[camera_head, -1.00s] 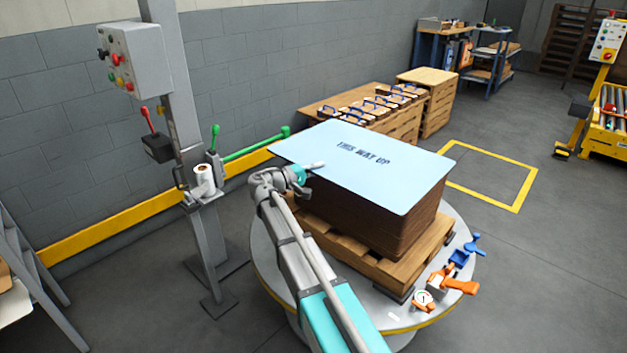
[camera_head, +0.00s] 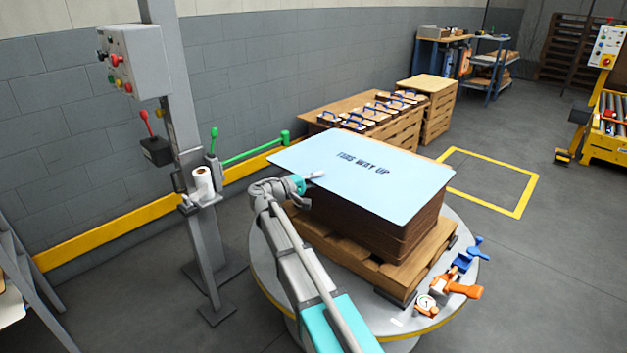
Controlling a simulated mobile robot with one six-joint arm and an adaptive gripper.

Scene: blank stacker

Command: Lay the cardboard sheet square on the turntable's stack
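The cardboard sheet (camera_head: 385,197) is pale blue, printed THIS WAY UP. It lies flat over the brown stack (camera_head: 370,232) and sticks out past it at the left. I cannot tell whether it touches the stack's top. The stack is on a wooden pallet (camera_head: 420,262) on the round grey turntable (camera_head: 268,272). My gripper (camera_head: 312,177) is at the sheet's near left edge and appears shut on it. One light fingertip lies over the sheet's top; the lower finger is hidden under it.
An orange tool (camera_head: 462,290), a round gauge (camera_head: 426,304) and a blue tool (camera_head: 463,262) sit on the turntable's right rim. A grey post (camera_head: 192,130) with controls stands left. Wooden crates (camera_head: 405,125) are behind. A yellow floor square (camera_head: 495,180) is empty.

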